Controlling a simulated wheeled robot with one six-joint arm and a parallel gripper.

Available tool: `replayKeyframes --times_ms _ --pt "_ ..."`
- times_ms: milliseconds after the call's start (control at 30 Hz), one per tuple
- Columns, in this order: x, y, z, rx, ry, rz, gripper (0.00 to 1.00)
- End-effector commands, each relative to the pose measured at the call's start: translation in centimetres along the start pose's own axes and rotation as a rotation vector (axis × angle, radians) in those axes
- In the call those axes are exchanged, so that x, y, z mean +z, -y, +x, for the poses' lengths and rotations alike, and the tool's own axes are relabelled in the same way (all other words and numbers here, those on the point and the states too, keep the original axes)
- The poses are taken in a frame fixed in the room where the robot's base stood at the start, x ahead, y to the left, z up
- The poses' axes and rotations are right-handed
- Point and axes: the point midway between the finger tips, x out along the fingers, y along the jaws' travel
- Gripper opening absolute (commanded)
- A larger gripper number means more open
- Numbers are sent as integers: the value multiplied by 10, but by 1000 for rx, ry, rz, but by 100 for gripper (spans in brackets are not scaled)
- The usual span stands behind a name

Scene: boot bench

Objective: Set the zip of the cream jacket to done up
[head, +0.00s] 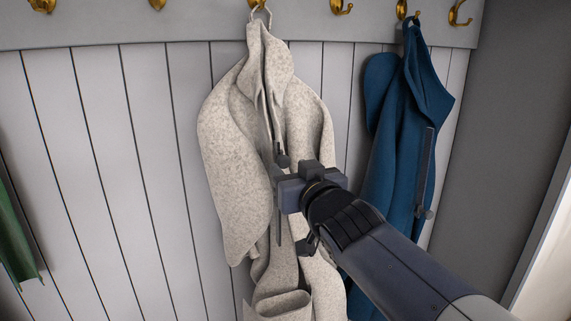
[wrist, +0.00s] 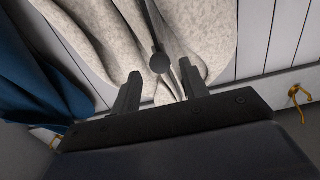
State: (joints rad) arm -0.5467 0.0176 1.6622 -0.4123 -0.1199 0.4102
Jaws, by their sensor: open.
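The cream jacket (head: 237,130) hangs from a brass hook, with a dark zip strip (head: 279,230) running down its front. Its dark round zip pull (head: 283,160) is near the top of the visible strip; part of the strip is hidden behind my gripper. My gripper (head: 281,191) is open in front of the jacket, just below the pull in the head view. In the wrist view the pull (wrist: 160,63) shows between and beyond the two fingertips of my gripper (wrist: 160,80), with the strip (wrist: 152,22) leading away from it. No contact between fingers and pull is visible.
A blue jacket (head: 394,150) with its own dark strip and pull (head: 428,214) hangs to the right, partly behind my arm. Several brass hooks line the grey rail (head: 200,25). A green item (head: 14,235) is at the far left. The panelled wall (head: 110,150) between is bare.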

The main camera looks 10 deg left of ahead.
Motion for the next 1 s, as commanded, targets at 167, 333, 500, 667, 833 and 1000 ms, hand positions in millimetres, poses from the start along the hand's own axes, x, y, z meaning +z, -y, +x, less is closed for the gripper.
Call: replayKeyframes --times_ms 167,333,500,667,833,1000 --pt "-2 0 -32 1 -2 0 42" --pt "-2 0 -51 1 -2 0 42" --pt "-1 0 -59 1 -1 1 42" --pt "0 0 -60 0 0 1 42" --pt "0 0 -60 0 0 1 42" --pt "1 0 -53 0 1 1 42"
